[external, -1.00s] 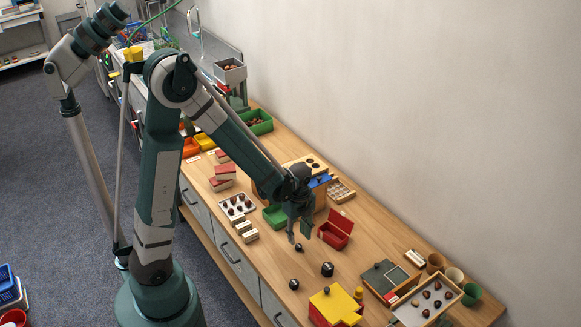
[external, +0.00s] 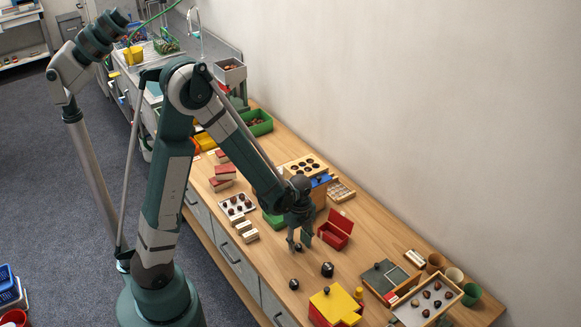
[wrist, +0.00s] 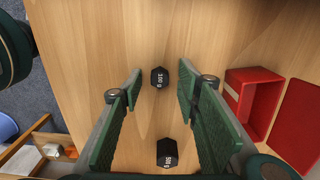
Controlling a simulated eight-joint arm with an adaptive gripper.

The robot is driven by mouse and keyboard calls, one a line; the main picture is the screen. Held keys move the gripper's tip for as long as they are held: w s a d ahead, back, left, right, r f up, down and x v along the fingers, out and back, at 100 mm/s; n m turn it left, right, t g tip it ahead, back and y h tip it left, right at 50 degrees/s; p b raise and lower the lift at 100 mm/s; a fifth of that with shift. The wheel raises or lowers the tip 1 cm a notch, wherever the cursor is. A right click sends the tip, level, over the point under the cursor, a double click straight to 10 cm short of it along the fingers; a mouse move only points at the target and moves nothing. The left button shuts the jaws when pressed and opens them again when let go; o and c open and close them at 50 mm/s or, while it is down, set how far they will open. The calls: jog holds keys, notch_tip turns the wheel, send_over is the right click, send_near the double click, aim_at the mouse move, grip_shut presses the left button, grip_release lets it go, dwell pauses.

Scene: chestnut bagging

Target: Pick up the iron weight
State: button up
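Two dark weights show in the wrist view between and beyond my fingers: one marked 100 g (wrist: 159,77) near the fingertips and one marked 50 g (wrist: 167,152) lower down. In the external view, a small dark weight (external: 298,247) sits right by my fingertips. A larger black weight (external: 327,270) and another small one (external: 293,284) stand apart on the table. I cannot tell which of them is the iron one. My gripper (external: 299,238) points down just above the table. It is open and empty, its green fingers (wrist: 160,88) spread wide in the wrist view.
An open red box (external: 335,231) stands close to the right of my gripper, and its lid is up. A green box (external: 273,216) is on the other side. A red and yellow box (external: 334,306) stands nearer the front. Wooden table around the weights is clear.

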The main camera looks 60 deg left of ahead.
aim_at(299, 246)
jog(key=shift+f, duration=0.15)
dwell(0.4)
grip_shut()
notch_tip(299, 246, up, 10)
jog(key=p, duration=0.3)
dwell(0.7)
dwell(0.5)
